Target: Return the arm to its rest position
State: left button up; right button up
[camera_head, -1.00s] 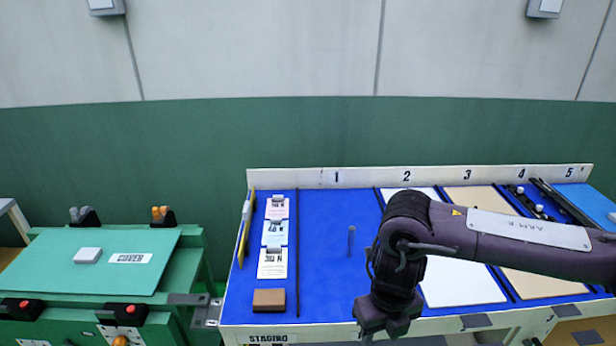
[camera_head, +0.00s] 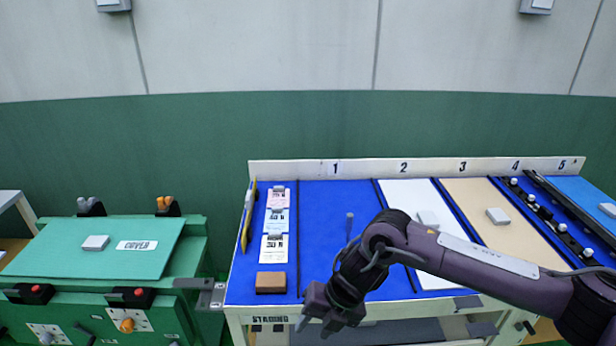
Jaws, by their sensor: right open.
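My right arm (camera_head: 470,262) comes in from the lower right and reaches across the front of the blue-topped table (camera_head: 325,215). Its right gripper (camera_head: 314,328) hangs at the table's front edge, near the staging label (camera_head: 270,322). The fingers point down and left, apart and with nothing visible between them. My left arm and gripper are not in view.
A brown block (camera_head: 270,283) and several cards (camera_head: 276,222) lie in the left strip. A thin grey peg (camera_head: 349,226) stands in lane 1. White (camera_head: 415,195) and tan (camera_head: 475,200) panels lie in lanes 2 and 3. A green bench (camera_head: 100,265) stands left.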

jog(key=w+a+f+m+t+y, duration=0.3)
jog(key=w+a+f+m+y, duration=0.3)
jog(key=f+m, duration=0.25)
jog(key=s+d+f+m+t+h, duration=0.2)
jog(key=d+f+m, duration=0.4)
jog(key=f, duration=0.4)
jog(key=s+d+f+m+t+h, duration=0.1)
jog(key=d+f+m+h, duration=0.15)
jog(key=f+m, duration=0.6)
jog(key=s+d+f+m+h, duration=0.25)
jog(key=s+d+f, duration=0.35)
jog(key=s+f, duration=0.3)
jog(key=s+d+f+m+g+h, duration=0.1)
jog(key=s+d+f, duration=0.3)
jog(key=s, duration=0.6)
jog(key=s+d+f+m+g+h, duration=0.1)
jog(key=s+d+f+m, duration=0.3)
jog(key=s, duration=0.7)
jog(key=s+d+f+m+g+h, duration=0.1)
jog(key=s+d+f+m+g, duration=0.2)
jog(key=s, duration=0.7)
notch_tip(320, 180, down, 3)
jog(key=shift+s+d+f+h, duration=0.1)
jog(key=shift+s+d+h, duration=0.3)
jog(key=shift+d, duration=0.6)
jog(key=shift+c, duration=0.6)
jog(key=shift+w+a, duration=0.1)
jog(key=shift+w, duration=0.05)
